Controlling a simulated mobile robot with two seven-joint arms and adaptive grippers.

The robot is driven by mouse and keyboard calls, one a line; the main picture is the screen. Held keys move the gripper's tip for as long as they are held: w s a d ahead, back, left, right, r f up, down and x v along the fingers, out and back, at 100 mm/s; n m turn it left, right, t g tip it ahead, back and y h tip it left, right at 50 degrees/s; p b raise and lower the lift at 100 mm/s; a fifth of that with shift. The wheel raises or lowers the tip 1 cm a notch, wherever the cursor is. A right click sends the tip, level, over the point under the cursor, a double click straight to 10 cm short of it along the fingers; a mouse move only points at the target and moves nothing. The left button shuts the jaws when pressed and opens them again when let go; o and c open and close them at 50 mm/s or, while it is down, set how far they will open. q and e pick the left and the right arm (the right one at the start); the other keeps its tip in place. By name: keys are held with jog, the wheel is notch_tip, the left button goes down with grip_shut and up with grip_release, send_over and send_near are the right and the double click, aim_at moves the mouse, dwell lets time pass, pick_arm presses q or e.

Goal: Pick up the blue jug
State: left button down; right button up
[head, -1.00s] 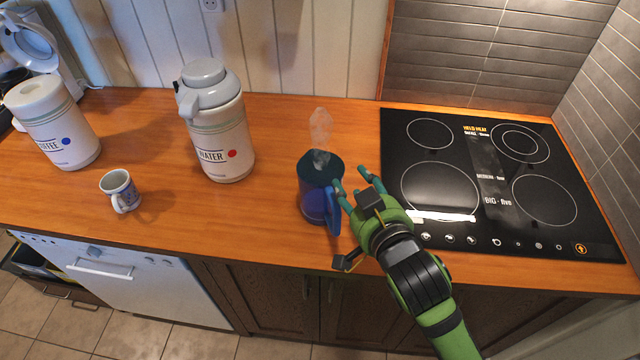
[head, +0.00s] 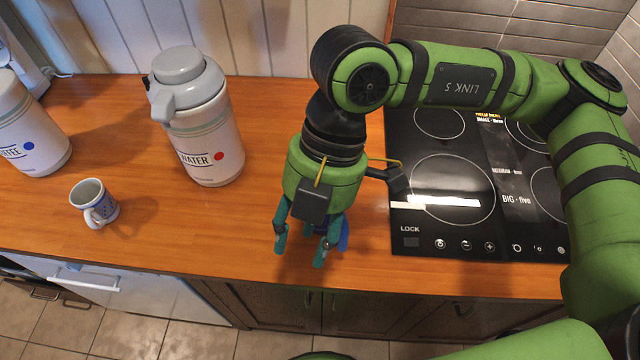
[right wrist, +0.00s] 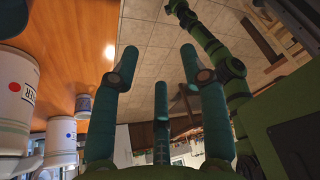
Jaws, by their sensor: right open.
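The blue jug (head: 344,236) is almost wholly hidden behind my right gripper in the head view. Only a strip of its blue handle shows, just right of the fingers. My right gripper (head: 304,248) points down over the counter at the jug's place, its teal fingers spread. In the right wrist view the fingers (right wrist: 162,85) are apart with nothing seen between them, and I cannot make out the jug there. Whether the fingers touch the jug cannot be told. My left gripper is not clearly seen in either view.
The wooden counter (head: 250,225) holds the white water flask (head: 200,135), the coffee flask (head: 32,130) and a small patterned mug (head: 95,203) to the left. A black cooktop (head: 450,235) lies to the right, partly under my arm. Counter left of my gripper is free.

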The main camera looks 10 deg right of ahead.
jog(key=w+d+f+m+t+h+b, duration=0.2)
jog(key=w+d, duration=0.2)
jog(key=d, duration=0.1)
jog(key=h+b, duration=0.1)
jog(key=b, duration=0.4)
send_over(343, 239)
jog(key=w, duration=0.1)
jog(key=shift+m, duration=0.4)
jog(key=f, duration=0.4)
jog(key=shift+w+f, duration=0.2)
jog(key=shift+f, duration=0.15)
jog(key=shift+f+b, duration=0.3)
jog(key=shift+s+f, duration=0.1)
jog(key=shift+f, duration=0.05)
jog(key=f+p, duration=0.1)
jog(key=f, duration=0.1)
jog(key=f+p, duration=0.1)
jog(key=f, duration=0.1)
jog(key=f+p, duration=0.1)
jog(key=shift+s+d+f, duration=0.2)
jog(key=shift+s+f, duration=0.05)
jog(key=shift+f, duration=0.65)
jog(key=shift+w, duration=0.1)
grip_shut()
